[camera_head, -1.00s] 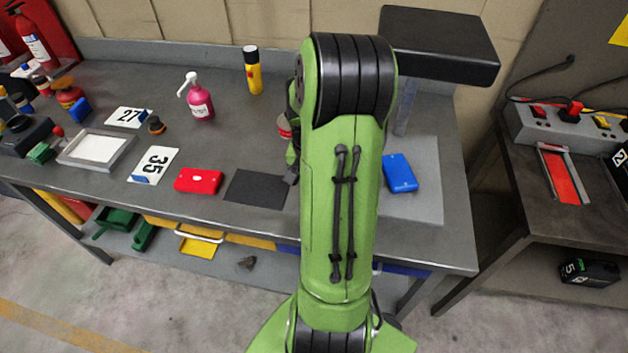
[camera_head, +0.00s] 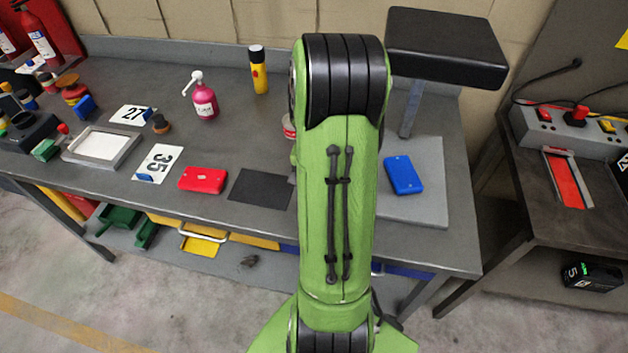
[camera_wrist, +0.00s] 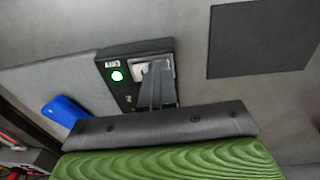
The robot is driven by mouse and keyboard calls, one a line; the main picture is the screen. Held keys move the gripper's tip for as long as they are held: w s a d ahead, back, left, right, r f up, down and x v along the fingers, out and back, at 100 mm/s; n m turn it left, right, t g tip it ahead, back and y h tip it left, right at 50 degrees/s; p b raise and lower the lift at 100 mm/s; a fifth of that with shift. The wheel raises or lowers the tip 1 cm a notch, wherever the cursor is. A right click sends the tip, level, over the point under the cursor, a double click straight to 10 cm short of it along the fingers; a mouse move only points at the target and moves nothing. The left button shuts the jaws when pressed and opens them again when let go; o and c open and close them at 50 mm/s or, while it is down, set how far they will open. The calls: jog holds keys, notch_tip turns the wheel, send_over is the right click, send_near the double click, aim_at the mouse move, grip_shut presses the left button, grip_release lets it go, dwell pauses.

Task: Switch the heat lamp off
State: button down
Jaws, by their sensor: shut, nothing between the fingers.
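The heat lamp shows in the head view as a wide black hood (camera_head: 446,45) on a grey post (camera_head: 411,108) above a grey base plate (camera_head: 425,205). In the wrist view, a black switch box (camera_wrist: 126,92) carries a lit green light (camera_wrist: 117,76), a small label and a pale switch (camera_wrist: 140,72). My gripper (camera_wrist: 157,68) is shut and empty, its fingertips right at the pale switch and partly covering it. I cannot tell whether they touch. In the head view my arm hides the gripper and the switch box.
A blue case (camera_head: 404,174) lies on the base plate and also shows in the wrist view (camera_wrist: 66,110). A dark mat (camera_head: 260,188), a red case (camera_head: 203,180), a pink bottle (camera_head: 204,100) and a yellow can (camera_head: 258,70) are left of my arm.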

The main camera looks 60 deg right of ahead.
notch_tip(320, 180, up, 14)
jog(key=w+p, duration=0.1)
jog(key=p, duration=0.4)
jog(key=shift+w+a, duration=0.4)
jog(key=shift+f, duration=0.1)
